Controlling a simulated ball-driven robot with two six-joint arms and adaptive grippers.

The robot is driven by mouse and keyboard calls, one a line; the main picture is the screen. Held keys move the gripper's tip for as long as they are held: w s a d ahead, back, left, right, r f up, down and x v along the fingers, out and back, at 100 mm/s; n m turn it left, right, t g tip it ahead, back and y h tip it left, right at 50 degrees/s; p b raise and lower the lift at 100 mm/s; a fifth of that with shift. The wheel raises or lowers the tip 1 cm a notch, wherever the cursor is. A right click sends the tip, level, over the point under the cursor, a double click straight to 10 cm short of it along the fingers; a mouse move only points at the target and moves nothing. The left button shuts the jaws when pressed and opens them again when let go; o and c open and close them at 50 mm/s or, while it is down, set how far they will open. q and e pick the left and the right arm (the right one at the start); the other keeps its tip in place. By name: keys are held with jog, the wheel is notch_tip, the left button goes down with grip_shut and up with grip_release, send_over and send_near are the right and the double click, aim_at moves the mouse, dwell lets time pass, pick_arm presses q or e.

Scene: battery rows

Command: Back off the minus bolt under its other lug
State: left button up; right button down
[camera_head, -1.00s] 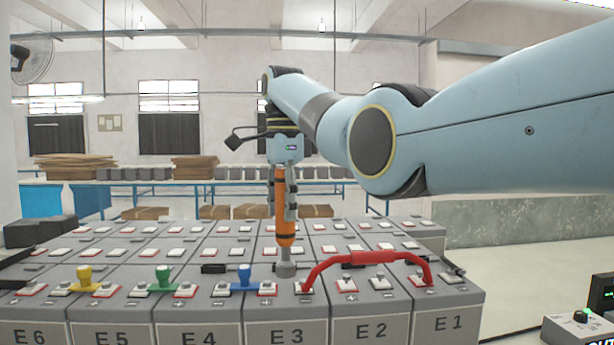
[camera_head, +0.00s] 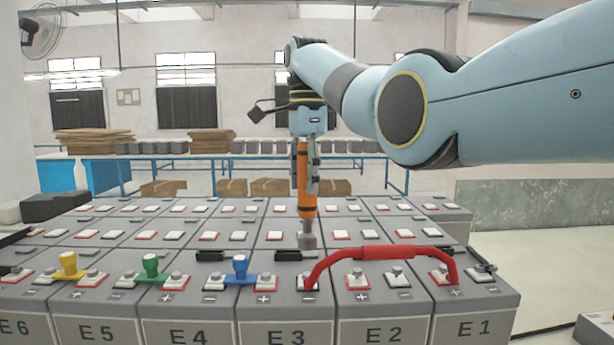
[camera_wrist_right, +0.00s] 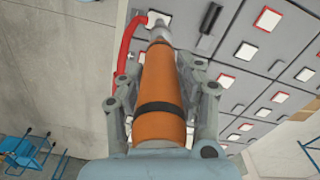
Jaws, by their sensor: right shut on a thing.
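The red cable (camera_head: 388,252) arches over E2. Its left lug is at the minus terminal (camera_head: 308,284) of battery E3, and its right lug is at the plus terminal (camera_head: 443,278) of E1. My right gripper (camera_head: 306,172) is shut on an orange driver (camera_head: 307,195), which is upright with its grey socket (camera_head: 307,241) down. In the head view the socket appears above and behind the left lug, apart from it. In the wrist view the driver (camera_wrist_right: 162,100) points toward a white terminal beside the red cable (camera_wrist_right: 127,50). My left gripper is not in view.
Yellow (camera_head: 69,265), green (camera_head: 151,268) and blue (camera_head: 240,268) links join neighbouring batteries to the left. Black bars (camera_head: 294,255) lie behind the front terminals. More battery rows stand behind. Grey floor (camera_head: 540,270) is open at the right.

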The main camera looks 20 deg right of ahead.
aim_at(307, 209)
jog(key=shift+f, duration=1.05)
notch_tip(307, 209, down, 2)
jog(key=shift+f, duration=0.1)
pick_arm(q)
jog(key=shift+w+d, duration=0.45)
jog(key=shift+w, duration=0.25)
pick_arm(e)
jog(key=shift+f, duration=0.3)
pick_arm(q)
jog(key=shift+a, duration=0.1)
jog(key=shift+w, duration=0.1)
pick_arm(e)
jog(key=shift+f, duration=0.8)
jog(key=shift+s+f, duration=0.15)
jog(key=shift+r, duration=0.4)
dwell(1.6)
